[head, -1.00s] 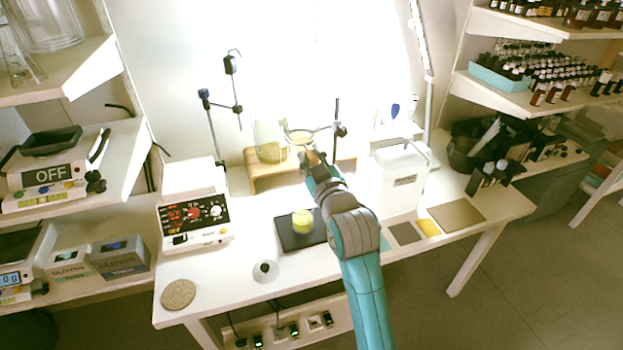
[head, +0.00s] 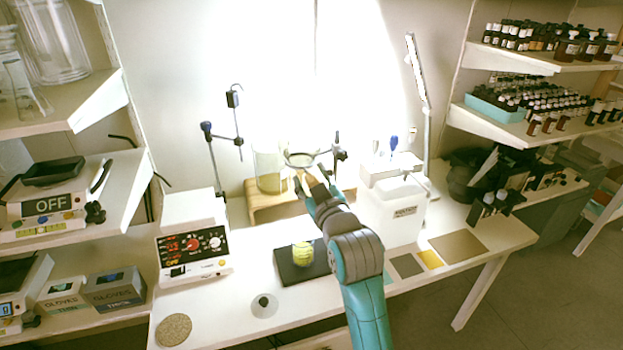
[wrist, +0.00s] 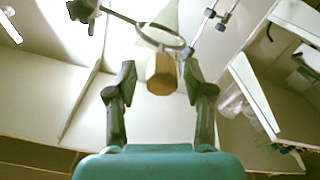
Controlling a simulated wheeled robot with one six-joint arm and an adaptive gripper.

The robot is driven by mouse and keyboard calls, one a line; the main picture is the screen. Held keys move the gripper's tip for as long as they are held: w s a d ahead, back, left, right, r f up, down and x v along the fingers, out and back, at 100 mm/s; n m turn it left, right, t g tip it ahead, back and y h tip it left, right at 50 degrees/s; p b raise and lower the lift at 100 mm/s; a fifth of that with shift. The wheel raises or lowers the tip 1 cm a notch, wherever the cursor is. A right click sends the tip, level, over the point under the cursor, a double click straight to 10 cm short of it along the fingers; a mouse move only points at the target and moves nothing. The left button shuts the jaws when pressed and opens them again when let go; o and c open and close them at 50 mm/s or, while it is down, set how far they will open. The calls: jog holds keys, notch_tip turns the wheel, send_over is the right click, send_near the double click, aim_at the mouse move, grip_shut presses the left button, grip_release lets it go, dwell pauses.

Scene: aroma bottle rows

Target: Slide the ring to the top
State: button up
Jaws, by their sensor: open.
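The metal ring (head: 301,159) sticks out level to the left from a clamp (head: 340,153) on a thin upright stand rod (head: 336,141) at the back of the table. In the wrist view the ring (wrist: 146,27) is seen from below, with its arm running to the dark clamp (wrist: 84,10). A tan faceted knob (wrist: 161,75) shows at the ring's near side and seems joined to it. My gripper (head: 304,179) is just in front of the ring. In the wrist view its open fingers (wrist: 158,80) stand on either side of the knob, with gaps on both sides.
A glass beaker (head: 270,170) stands on a wooden riser (head: 252,206) left of the ring. Another stand (head: 215,160) rises behind the control box (head: 193,245). A black pad (head: 290,272) bears a yellow-green jar (head: 303,253).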

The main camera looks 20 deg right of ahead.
jog(key=shift+s, duration=0.1)
jog(key=s, duration=1.2)
jog(key=shift+w, duration=0.1)
jog(key=s+f+m+g, duration=0.2)
jog(key=s+f, duration=1.4)
jog(key=f, duration=0.3)
jog(key=s+f+m, duration=0.1)
jog(key=s+f, duration=0.1)
jog(key=s, duration=1)
jog(key=s+f+m+g, duration=0.1)
jog(key=s+f, duration=0.1)
jog(key=s, duration=1.1)
jog(key=shift+f+m, duration=0.3)
jog(key=shift+f, duration=0.1)
jog(key=shift+o, duration=0.5)
